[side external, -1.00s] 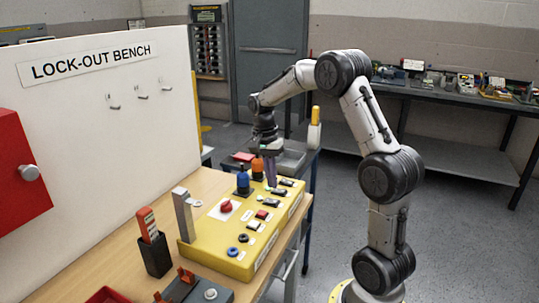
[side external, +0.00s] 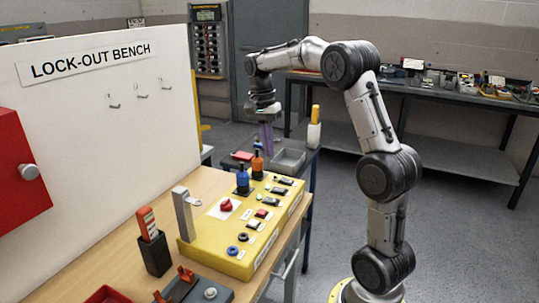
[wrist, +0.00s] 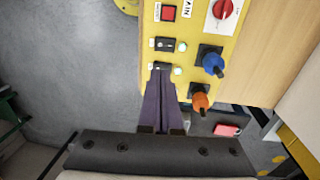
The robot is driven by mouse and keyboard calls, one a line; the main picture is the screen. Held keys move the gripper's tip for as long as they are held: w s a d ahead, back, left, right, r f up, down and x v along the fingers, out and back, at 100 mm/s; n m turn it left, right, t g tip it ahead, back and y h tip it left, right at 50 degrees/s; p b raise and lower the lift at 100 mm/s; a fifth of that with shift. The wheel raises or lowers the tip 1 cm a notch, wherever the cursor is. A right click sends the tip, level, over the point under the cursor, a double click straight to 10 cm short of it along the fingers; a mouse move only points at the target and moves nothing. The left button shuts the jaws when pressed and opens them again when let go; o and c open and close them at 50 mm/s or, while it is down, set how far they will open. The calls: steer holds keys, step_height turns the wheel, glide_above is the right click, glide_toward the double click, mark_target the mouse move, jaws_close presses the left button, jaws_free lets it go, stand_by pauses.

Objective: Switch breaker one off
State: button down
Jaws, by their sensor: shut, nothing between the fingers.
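The yellow control panel (side external: 215,258) lies on the wooden bench. Two black rocker switches, a nearer one (side external: 277,190) and a farther one (side external: 284,181), sit at its far end. In the wrist view they show as one rocker (wrist: 165,45) and another (wrist: 161,67), each beside a pale green lamp. Their labels are too small to read, so I cannot tell which is breaker one. My gripper (side external: 268,150) is shut and empty, raised beyond the panel's far end. In the wrist view its purple fingers (wrist: 160,78) overlap the lower rocker's edge; contact does not show.
A blue lever (wrist: 213,63) and an orange lever (wrist: 200,102) stand up beside the rockers. A red rotary knob (side external: 226,205) and a red square button (side external: 261,213) are farther along the panel. A grey tray (side external: 288,160) sits behind; open space surrounds my gripper.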

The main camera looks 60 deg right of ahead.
mark_target(275, 199)
steer(key=f, duration=0.4)
steer(key=s+f, duration=0.1)
steer(key=f, duration=0.9)
steer(key=shift+s, duration=0.4)
